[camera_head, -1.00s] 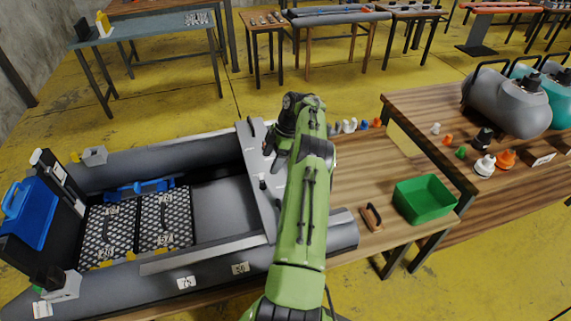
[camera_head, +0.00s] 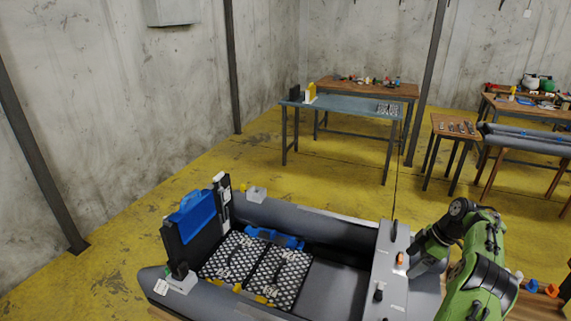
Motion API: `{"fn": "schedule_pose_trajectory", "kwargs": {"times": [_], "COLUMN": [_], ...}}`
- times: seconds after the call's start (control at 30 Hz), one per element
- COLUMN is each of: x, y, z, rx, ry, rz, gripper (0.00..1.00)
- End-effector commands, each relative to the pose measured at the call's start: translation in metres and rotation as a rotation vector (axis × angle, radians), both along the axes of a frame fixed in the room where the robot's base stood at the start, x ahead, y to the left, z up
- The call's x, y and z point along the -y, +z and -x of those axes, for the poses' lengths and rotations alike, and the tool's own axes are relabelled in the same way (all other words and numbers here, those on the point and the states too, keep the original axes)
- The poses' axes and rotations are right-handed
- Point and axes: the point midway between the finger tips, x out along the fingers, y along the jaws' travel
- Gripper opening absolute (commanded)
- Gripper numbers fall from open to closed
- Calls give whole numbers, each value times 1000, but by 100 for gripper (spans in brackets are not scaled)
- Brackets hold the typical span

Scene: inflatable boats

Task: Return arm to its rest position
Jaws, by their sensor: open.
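My green arm (camera_head: 480,268) is at the lower right of the head view, bent over the right end of a grey inflatable boat (camera_head: 330,222). My gripper (camera_head: 417,256) is dark grey and partly hidden by the arm's wrist. It is open, low over the boat's grey cross board (camera_head: 388,275). A small orange and white piece (camera_head: 400,259) stands on this board just left of the gripper, apart from the jaws as far as I can tell. A black knob (camera_head: 378,292) stands nearer on the same board.
The boat holds patterned floor panels (camera_head: 280,272) and a blue-topped black case (camera_head: 192,220). Small orange and blue pieces (camera_head: 540,288) lie on the wooden table at right. A grey-blue table (camera_head: 345,106) and a stool (camera_head: 452,127) stand behind. Yellow floor lies clear between.

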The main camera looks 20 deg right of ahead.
Motion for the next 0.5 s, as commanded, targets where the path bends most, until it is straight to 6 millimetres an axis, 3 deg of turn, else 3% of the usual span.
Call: {"fn": "schedule_pose_trajectory", "kwargs": {"times": [0.07,0.17,0.27,0.33,0.43,0.5], "x": [-2,-23,-77,-125,-193,-239], "y": [2,26,76,113,157,183], "z": [-2,-18,-46,-57,-55,-43], "rx": [0,-18,-59,-87,-107,-105], "ry": [1,-6,-43,-96,-186,-258], "rz": [1,14,45,72,111,135], "gripper": [80,80,80,80,80,80]}}
